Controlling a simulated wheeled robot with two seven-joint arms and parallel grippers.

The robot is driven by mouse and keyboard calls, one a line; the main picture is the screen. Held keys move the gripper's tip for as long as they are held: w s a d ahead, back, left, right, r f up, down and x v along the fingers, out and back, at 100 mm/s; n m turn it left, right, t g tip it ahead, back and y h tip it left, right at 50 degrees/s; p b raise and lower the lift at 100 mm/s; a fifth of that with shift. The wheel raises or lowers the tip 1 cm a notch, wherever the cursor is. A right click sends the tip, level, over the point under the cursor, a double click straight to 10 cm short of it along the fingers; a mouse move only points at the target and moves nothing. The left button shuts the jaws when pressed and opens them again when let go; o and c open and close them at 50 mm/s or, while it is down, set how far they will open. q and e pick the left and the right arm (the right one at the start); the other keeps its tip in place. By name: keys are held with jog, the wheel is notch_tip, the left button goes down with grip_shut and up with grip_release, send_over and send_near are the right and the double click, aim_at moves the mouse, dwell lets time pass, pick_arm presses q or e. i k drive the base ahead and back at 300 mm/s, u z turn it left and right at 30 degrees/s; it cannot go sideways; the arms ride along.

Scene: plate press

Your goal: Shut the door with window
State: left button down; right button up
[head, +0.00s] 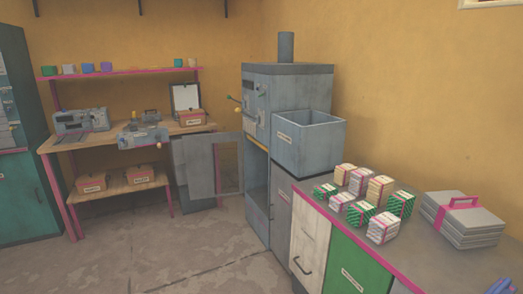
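The door with window (229,164) is a narrow grey panel with a framed pane. It stands open, swung out to the left of the tall grey press machine (288,90). The machine's front opening (257,182) below the yellow strip is uncovered, and its inside looks dark. Neither of my grippers shows in the head view.
A grey open bin (309,142) sits right of the machine. A counter (428,255) holds several striped packs and a grey case (462,220). A workbench (130,137) stands left. Grey panels (193,170) stand behind the door. Floor (185,245) in front is clear.

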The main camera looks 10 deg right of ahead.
aim_at(197, 149)
jog(key=u, duration=0.6)
jog(key=i, duration=1.25)
jog(key=z, duration=0.55)
jog(key=i, duration=1.05)
jog(key=z, duration=1.05)
jog(key=k, duration=0.65)
jog(key=u, duration=0.8)
jog(key=i, duration=1.15)
jog(key=u, duration=0.65)
